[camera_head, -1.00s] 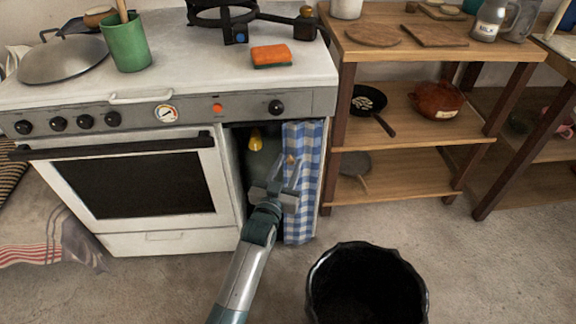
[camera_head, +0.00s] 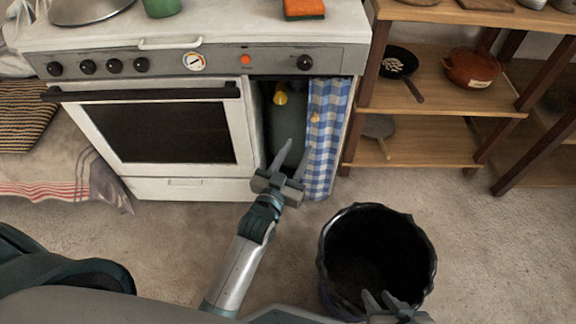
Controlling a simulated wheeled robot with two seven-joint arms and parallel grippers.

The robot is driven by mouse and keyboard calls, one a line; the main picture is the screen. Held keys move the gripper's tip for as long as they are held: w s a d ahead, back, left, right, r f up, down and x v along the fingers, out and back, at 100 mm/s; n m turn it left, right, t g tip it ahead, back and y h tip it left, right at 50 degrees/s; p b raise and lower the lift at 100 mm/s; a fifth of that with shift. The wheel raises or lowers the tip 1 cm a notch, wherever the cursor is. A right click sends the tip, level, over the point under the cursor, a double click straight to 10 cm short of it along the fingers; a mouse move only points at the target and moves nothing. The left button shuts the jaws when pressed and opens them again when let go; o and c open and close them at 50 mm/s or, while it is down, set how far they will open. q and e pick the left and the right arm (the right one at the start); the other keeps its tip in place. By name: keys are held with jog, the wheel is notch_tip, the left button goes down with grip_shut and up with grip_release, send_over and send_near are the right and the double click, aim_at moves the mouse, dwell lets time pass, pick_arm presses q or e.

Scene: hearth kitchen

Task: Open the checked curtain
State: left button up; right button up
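The blue-and-white checked curtain (camera_head: 328,135) hangs bunched at the right side of the cupboard opening beside the oven. The opening's left part is uncovered, and a dark grey-green gas bottle (camera_head: 278,118) with a yellow fitting (camera_head: 281,96) shows inside. A small tan knob (camera_head: 314,117) shows at the curtain's left edge. My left gripper (camera_head: 298,150) is open, its fingers apart, in front of the opening near the curtain's left edge; nothing is seen between them. My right gripper (camera_head: 382,297) is low at the bottom edge, over the black bin's near rim, its fingers apart and empty.
The white oven (camera_head: 190,187) stands left of the opening. A black bin (camera_head: 330,240) stands on the floor in front, to the right. A wooden shelf (camera_head: 430,155) with pans and a red pot (camera_head: 472,68) is at the right. The floor between oven and bin is clear.

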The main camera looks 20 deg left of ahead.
pick_arm(q)
jog(key=s, duration=0.5)
jog(key=shift+s+a, duration=0.25)
jog(key=shift+a, duration=0.1)
pick_arm(e)
jog(key=shift+d, duration=0.35)
jog(key=shift+s+a, duration=0.1)
jog(key=shift+s, duration=0.2)
